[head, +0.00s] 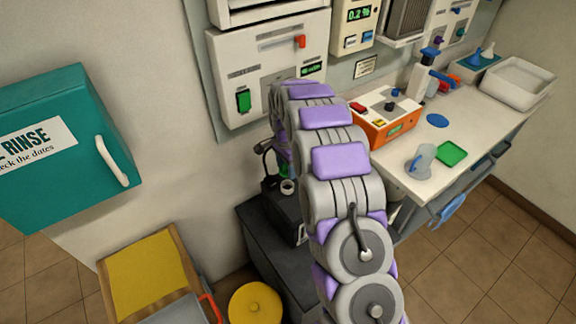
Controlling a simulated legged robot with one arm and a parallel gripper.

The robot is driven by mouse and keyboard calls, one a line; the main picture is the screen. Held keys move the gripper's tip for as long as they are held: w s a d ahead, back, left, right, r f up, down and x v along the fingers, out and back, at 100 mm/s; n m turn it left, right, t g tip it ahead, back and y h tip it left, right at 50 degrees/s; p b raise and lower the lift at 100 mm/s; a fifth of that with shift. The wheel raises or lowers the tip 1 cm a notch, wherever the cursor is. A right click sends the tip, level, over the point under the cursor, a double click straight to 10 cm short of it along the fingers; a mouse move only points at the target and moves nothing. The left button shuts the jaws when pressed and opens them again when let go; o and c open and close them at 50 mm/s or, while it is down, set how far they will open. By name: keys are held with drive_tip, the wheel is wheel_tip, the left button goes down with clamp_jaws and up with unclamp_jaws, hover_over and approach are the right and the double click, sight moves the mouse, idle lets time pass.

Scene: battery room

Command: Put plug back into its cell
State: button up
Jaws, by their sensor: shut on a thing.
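My arm reaches up from the bottom of the head view and bends down at the wall, over a dark battery (285,215). A small dark part of my gripper (266,160) shows left of the arm's bend, just above the battery top. The gripper is shut on the plug, but the fingertips and the plug are mostly hidden behind my arm. A pale round cell opening (287,187) shows on the battery top, close below and right of the gripper. I cannot tell whether the plug touches it.
The battery stands on a dark grey cabinet (266,245). A worktop (403,178) at the right holds an orange tester (385,115), a jug (421,160) and a white basin (517,82). A teal eyewash cabinet (65,175) hangs left. A yellow disc (255,303) lies low.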

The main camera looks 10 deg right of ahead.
drive_tip(key=shift+w+a+f, duration=0.2)
drive_tip(key=shift+a, duration=0.4)
drive_tip(key=shift+d+f+b, duration=0.5)
drive_tip(key=shift+d+f, duration=0.35)
drive_tip(key=shift+d, duration=0.3)
drive_tip(key=shift+d+f, duration=0.1)
drive_tip(key=shift+f, duration=0.25)
drive_tip(key=shift+f+b, duration=0.3)
drive_tip(key=shift+f, duration=0.1)
drive_tip(key=shift+a+f, duration=0.65)
drive_tip(key=shift+a, duration=0.1)
drive_tip(key=shift+d+f, duration=0.55)
drive_tip(key=shift+f, duration=0.25)
